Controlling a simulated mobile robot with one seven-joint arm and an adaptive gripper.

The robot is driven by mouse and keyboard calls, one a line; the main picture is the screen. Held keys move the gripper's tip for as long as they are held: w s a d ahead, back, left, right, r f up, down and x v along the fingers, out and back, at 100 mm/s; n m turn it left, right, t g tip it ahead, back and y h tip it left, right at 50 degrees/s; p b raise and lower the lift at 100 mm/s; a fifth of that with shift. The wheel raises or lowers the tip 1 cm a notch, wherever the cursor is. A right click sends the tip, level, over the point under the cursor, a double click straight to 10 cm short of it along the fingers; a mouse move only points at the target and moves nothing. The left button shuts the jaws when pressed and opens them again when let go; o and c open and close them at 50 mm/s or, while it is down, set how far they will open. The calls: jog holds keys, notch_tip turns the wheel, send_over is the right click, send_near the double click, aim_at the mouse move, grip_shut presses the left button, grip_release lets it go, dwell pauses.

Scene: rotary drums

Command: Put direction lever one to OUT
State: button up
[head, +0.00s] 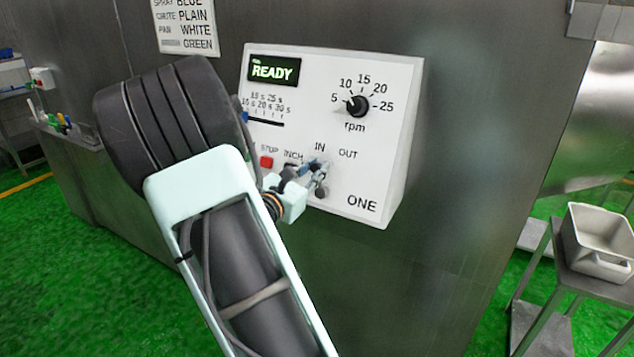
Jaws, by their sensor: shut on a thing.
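The white control box marked ONE (385,140) is fixed to the grey metal wall in the head view. Its IN and OUT labels show near the lower middle, with OUT to the right of IN. My gripper (317,172) is at the box face just below the IN label. It is shut on direction lever one (321,191), of which only a small dark part shows. My fingers cover most of the lever, so I cannot tell its exact setting. The green display reads READY.
An rpm knob (358,105) is above the labels. A red STOP button (266,162) is close left of my gripper, with INCH between. My arm hides the box's lower left. A white tub (600,240) stands on a metal stand at right.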

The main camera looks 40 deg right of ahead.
jog(key=shift+s+d+f, duration=0.15)
jog(key=shift+s+d, duration=0.05)
jog(key=shift+s, duration=0.3)
jog(key=shift+s+d+f, duration=0.15)
jog(key=shift+s, duration=0.3)
jog(key=shift+s+d+r+b, duration=0.1)
jog(key=shift+s+d+b, duration=0.1)
jog(key=shift+s, duration=0.25)
jog(key=shift+s+d+r+b, duration=0.1)
jog(key=shift+s+d+b, duration=0.1)
jog(key=shift+s, duration=0.25)
jog(key=o, duration=0.8)
jog(key=shift+o, duration=0.2)
jog(key=shift+a, duration=0.1)
jog(key=shift+s+a, duration=0.1)
jog(key=shift+a, duration=0.25)
jog(key=v, duration=1.1)
jog(key=shift+a, duration=0.1)
